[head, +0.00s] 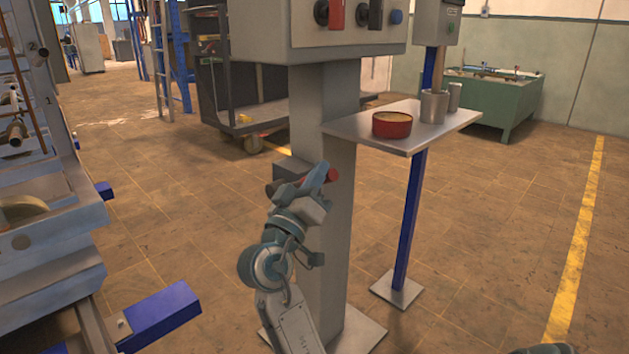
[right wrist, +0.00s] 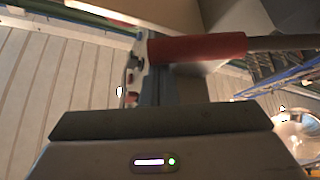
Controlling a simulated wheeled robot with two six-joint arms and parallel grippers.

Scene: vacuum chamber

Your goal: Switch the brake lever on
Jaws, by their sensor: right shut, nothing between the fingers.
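The brake lever shows in the right wrist view as a red cylindrical grip (right wrist: 197,48) on a dark rod. It lies roughly level across the picture, just beyond my right gripper (right wrist: 160,120). In the head view my right gripper (head: 316,180) is in front of the grey post, beside a small grey box. A red end (head: 332,175) shows right beside the fingers, and most of the lever is hidden behind them. The right gripper is shut and empty. I cannot tell if it touches the lever. My left gripper is not in view.
A grey control box (head: 320,40) with red and black knobs tops the post (head: 325,130). A metal shelf (head: 440,122) to the right holds a red tin (head: 391,125) and metal cups. Machinery (head: 40,190) stands at left. The floor between the machinery and post is mostly clear.

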